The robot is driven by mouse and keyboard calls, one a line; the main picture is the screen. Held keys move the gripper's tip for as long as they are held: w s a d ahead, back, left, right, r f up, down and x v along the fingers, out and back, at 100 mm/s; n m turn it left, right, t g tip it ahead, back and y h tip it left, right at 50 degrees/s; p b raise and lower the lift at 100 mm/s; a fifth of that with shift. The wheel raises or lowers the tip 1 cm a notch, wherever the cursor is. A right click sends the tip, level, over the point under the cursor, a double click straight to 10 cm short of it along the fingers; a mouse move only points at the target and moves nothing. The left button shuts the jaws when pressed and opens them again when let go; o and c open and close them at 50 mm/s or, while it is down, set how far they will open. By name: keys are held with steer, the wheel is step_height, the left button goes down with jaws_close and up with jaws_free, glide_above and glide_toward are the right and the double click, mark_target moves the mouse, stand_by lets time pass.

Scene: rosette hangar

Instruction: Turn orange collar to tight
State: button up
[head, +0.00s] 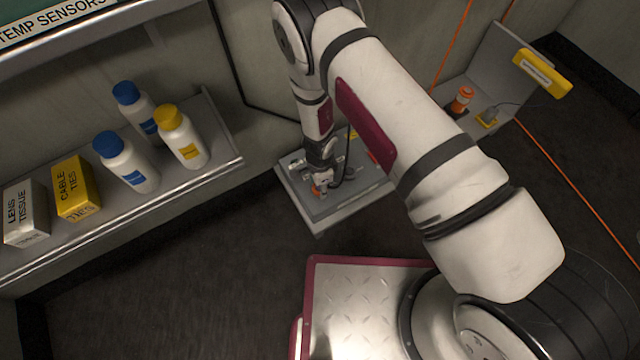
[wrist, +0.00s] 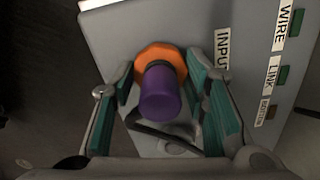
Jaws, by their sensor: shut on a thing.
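The orange collar (wrist: 150,53) shows in the wrist view as a ring at the base of a purple cylinder (wrist: 160,95), on a grey panel beside the label INPUT. My gripper (wrist: 162,75) has one teal-padded finger on each side of the collar and is shut on it. In the head view my gripper (head: 322,184) is low over a grey bench unit (head: 312,215), with a bit of orange (head: 317,190) showing at its tips. Any tight mark on the collar cannot be made out.
The panel carries labels WIRE (wrist: 290,22) and LINK (wrist: 275,70) with small green blocks. A shelf (head: 225,155) with bottles and boxes stands left. An orange bottle-like item (head: 461,101) sits on another ledge at the back right. Dark floor (head: 190,270) is clear in front.

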stand_by(0.4)
steer(key=o, duration=1.1)
steer(key=shift+o, duration=0.2)
steer(key=shift+r, duration=0.1)
step_height(320, 180, up, 12)
steer(key=shift+f, duration=0.1)
